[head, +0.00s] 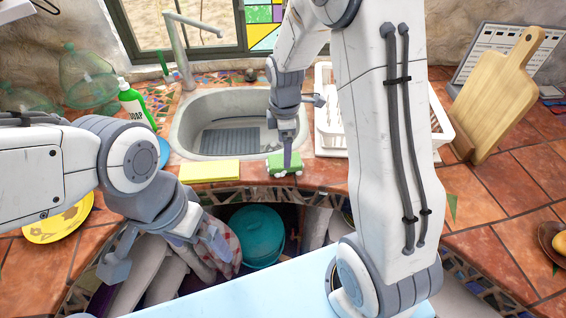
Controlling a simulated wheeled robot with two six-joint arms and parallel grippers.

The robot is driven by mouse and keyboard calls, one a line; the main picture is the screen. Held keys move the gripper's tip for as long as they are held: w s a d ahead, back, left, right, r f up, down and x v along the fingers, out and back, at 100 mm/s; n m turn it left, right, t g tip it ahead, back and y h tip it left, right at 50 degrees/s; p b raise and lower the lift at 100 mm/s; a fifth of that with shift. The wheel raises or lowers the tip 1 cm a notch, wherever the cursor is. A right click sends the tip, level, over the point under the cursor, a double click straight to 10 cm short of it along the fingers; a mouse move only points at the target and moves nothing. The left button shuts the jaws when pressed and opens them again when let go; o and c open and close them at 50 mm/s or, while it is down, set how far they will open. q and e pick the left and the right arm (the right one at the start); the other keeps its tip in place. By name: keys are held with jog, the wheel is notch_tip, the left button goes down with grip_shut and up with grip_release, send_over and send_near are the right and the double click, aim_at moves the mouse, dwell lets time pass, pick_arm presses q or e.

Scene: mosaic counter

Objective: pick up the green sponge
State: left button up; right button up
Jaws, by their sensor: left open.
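A small green object (278,166) lies on the front rim of the counter, just before the sink. It has pale round bits along its lower edge and looks more like a toy car than a plain sponge. My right gripper (289,156) points down at it, with a narrow tip over or against its top; I cannot tell if they touch. Its jaws are seen edge-on, so their opening is unclear. A flat yellow block (210,171), like a sponge, lies to the left. My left gripper (165,262) is open and empty, low in front of the counter edge, apart from both.
A grey sink (190,125) with a tap lies behind. A green soap bottle (135,104) and a yellow plate (57,222) are at left. A white dish rack (440,120) and cutting board (500,90) are at right. A teal pot (257,236) sits below the counter.

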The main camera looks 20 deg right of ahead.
aim_at(275, 163)
jog(key=f, duration=0.3)
jog(key=f+p, duration=0.1)
jog(key=shift+s+f, duration=0.2)
jog(key=shift+s, duration=0.15)
jog(key=shift+w+f, duration=0.1)
jog(key=shift+f, duration=0.45)
jog(key=c, duration=1.3)
